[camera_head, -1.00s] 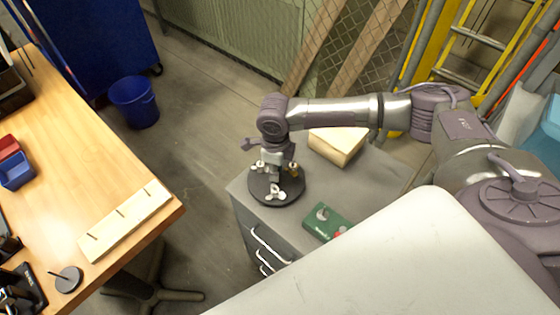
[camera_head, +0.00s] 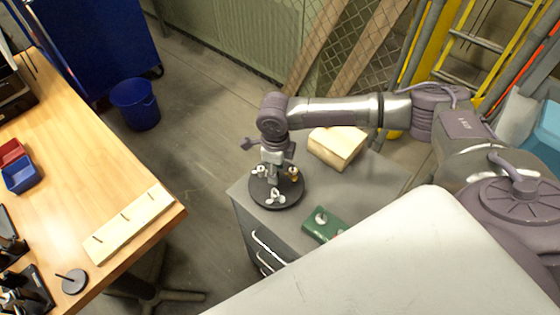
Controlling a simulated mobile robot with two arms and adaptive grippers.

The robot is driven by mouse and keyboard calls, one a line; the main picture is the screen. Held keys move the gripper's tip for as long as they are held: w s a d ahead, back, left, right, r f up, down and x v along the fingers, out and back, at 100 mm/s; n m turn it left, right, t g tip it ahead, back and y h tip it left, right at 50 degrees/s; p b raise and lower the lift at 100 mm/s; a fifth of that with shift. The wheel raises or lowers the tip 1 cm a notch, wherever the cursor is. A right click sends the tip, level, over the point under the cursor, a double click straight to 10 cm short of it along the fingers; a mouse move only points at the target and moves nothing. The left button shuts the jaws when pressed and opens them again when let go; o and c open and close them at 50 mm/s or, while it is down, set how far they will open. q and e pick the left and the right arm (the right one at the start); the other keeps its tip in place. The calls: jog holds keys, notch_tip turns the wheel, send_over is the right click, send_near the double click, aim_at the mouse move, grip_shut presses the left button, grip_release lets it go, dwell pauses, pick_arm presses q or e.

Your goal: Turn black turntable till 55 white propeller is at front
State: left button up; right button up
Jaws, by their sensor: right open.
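The black turntable (camera_head: 282,200) is a round disc on top of a grey drawer cabinet. A white propeller (camera_head: 275,196) stands on its front part, and another white one (camera_head: 259,171) stands at its left. A brass-coloured propeller (camera_head: 293,174) stands at its right. Any number on them is too small to read. My right gripper (camera_head: 271,181) points down over the turntable, among the propellers, and is open. Whether its fingers touch anything I cannot tell. The gripper hides part of the turntable's back. My left gripper is not in view.
A green box (camera_head: 324,223) and a pale wooden block (camera_head: 338,146) lie on the grey cabinet (camera_head: 238,190) near the turntable. A wooden table (camera_head: 90,155) with a pegged board (camera_head: 130,224) stands at the left. A blue bin (camera_head: 135,104) stands on the floor.

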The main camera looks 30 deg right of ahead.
jog(key=shift+r+p, duration=2.85)
jog(key=shift+r, duration=0.45)
